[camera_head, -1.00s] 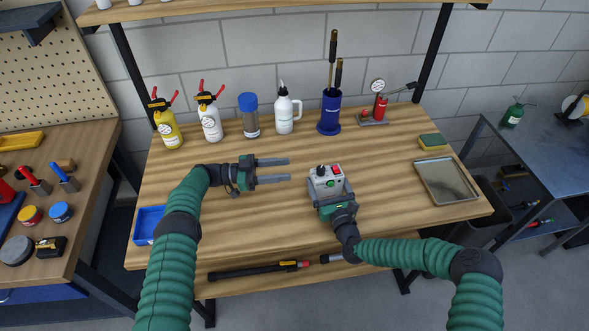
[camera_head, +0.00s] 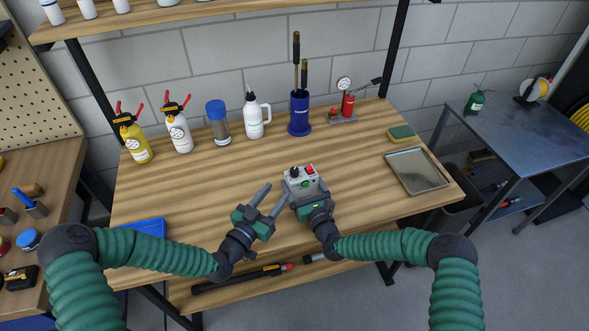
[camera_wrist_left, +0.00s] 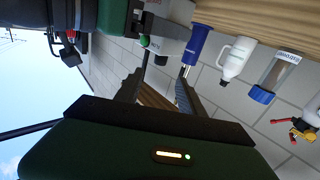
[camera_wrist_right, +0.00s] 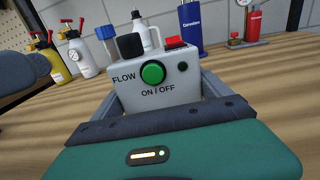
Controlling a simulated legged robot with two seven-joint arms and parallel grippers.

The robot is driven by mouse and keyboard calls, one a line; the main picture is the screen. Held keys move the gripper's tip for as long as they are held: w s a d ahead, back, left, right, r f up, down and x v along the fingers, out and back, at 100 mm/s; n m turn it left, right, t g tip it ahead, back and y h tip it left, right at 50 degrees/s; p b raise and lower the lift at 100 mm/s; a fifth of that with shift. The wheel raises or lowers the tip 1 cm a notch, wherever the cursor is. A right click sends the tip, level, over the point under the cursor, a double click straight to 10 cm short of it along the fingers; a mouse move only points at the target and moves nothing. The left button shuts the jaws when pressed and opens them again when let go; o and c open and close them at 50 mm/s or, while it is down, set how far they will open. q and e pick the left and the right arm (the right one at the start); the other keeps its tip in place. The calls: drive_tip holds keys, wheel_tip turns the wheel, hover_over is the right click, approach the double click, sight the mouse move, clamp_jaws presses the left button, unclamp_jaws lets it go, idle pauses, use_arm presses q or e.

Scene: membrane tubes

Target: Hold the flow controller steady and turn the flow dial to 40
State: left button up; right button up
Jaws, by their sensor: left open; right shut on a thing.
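The flow controller (camera_head: 302,181) is a grey box on the table, with a black dial (camera_wrist_right: 130,46) on top at its left, a green ON/OFF button and a red switch. The dial also shows in the head view (camera_head: 294,171); its setting is too small to read. My right gripper (camera_head: 303,192) is shut on the flow controller, its fingers on both sides of the box in the right wrist view. My left gripper (camera_head: 269,200) is open and empty, to the left and front of the controller. In the left wrist view the controller (camera_wrist_left: 165,45) shows beyond its fingers.
Spray bottles (camera_head: 132,138), a blue-capped jar (camera_head: 219,125), a white jug (camera_head: 253,116) and a blue holder (camera_head: 299,115) stand along the back. A metal tray (camera_head: 417,171) and a sponge (camera_head: 401,133) lie at the right. A blue bin (camera_head: 141,229) is at the left.

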sight(292, 173)
use_arm(q)
drive_tip(key=x, duration=1.1)
drive_tip(key=shift+w+d, duration=0.15)
drive_tip(key=shift+w, duration=0.05)
clamp_jaws()
